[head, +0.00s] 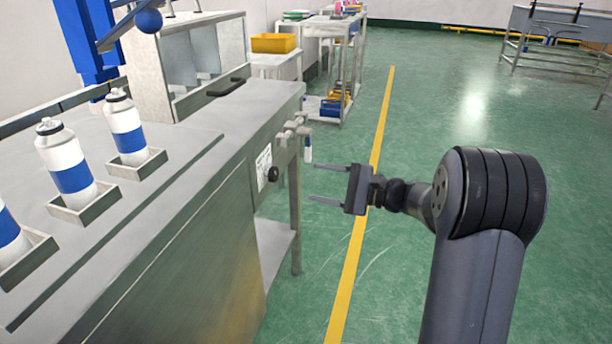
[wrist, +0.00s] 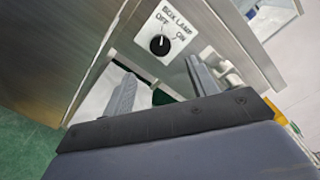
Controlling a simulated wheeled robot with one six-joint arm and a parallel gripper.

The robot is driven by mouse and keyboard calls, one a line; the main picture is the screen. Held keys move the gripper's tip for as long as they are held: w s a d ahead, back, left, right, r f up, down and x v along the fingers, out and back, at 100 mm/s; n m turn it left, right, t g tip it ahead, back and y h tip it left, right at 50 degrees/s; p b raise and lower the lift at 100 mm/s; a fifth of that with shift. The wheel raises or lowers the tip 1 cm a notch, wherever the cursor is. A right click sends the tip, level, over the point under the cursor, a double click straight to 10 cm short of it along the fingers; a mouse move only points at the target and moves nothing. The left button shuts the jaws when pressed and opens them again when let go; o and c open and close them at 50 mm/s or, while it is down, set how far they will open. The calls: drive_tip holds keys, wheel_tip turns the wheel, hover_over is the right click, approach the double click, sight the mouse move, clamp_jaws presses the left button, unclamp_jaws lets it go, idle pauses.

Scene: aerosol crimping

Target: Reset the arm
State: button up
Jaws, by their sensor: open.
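My gripper (head: 328,184) is at the end of my arm, over the green floor to the right of the metal workbench. Its two fingers are apart and point left toward the bench's end, with nothing between them. In the wrist view my gripper (wrist: 160,88) shows both fingers spread. A black knob (head: 273,174) sits on a white label on the bench's side, apart from the fingers. In the wrist view the knob (wrist: 159,45) is on a "BOX LAMP" plate marked OFF and ON, and its white mark points up toward OFF.
The metal workbench (head: 190,215) fills the left, with several blue-banded white cans (head: 127,128) in square holders. A blue press column (head: 85,40) stands behind them. A yellow bin (head: 273,43) and shelves are further back. The floor (head: 400,130) around my arm is clear.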

sight(276, 176)
drive_tip(key=shift+s+d, duration=0.1)
drive_tip(key=shift+d, duration=0.2)
drive_tip(key=b+x, duration=0.3)
drive_tip(key=x, duration=0.7)
drive_tip(key=shift+a+f, duration=0.1)
drive_tip(key=shift+a, duration=0.25)
drive_tip(key=shift+p, duration=0.3)
drive_tip(key=shift+m, duration=0.3)
drive_tip(key=shift+b, duration=0.3)
